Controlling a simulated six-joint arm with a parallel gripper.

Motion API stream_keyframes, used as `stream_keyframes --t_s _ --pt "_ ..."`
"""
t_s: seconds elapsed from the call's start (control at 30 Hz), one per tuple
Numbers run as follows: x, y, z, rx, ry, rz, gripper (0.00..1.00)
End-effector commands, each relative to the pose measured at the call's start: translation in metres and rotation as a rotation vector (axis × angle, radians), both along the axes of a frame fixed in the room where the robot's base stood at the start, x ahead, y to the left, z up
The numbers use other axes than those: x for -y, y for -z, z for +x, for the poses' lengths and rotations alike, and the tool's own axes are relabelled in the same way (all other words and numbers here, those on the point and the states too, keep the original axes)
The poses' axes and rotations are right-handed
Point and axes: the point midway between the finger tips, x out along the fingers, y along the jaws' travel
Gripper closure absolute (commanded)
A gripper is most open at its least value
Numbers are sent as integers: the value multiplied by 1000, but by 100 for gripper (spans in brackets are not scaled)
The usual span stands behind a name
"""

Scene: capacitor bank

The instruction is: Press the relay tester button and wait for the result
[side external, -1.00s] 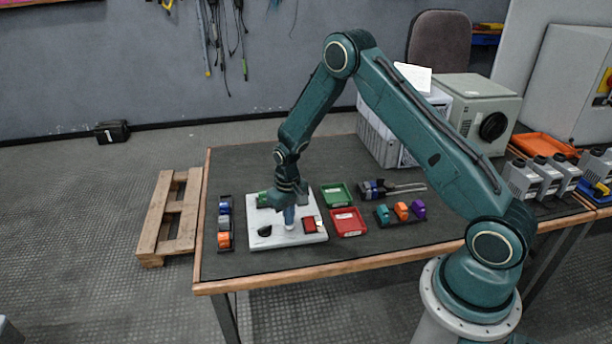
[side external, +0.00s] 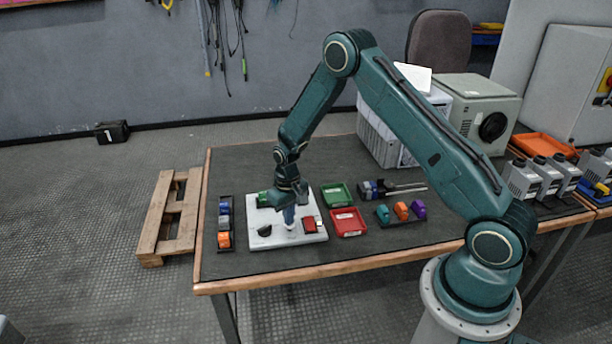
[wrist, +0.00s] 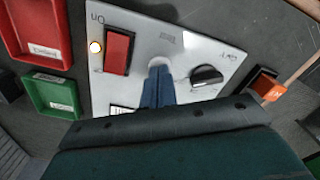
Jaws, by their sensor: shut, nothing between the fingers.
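The relay tester (side external: 262,240) is a pale flat panel near the table's left side. In the wrist view the fingertips (wrist: 158,68) overlap a pale round spot between switch and knob. I cannot tell whether they touch it; the button is not clearly visible.
A green tray (side external: 337,195) and a red tray (side external: 348,222) lie right of the tester. A rack of coloured blocks (side external: 225,240) stands on its left, another block rack (side external: 401,213) farther right.

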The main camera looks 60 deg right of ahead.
Motion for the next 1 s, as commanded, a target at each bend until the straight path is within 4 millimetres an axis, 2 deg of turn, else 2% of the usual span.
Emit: stream_keyframes --t_s 1.0 --pt "0 -57 0 0 0 0 100"
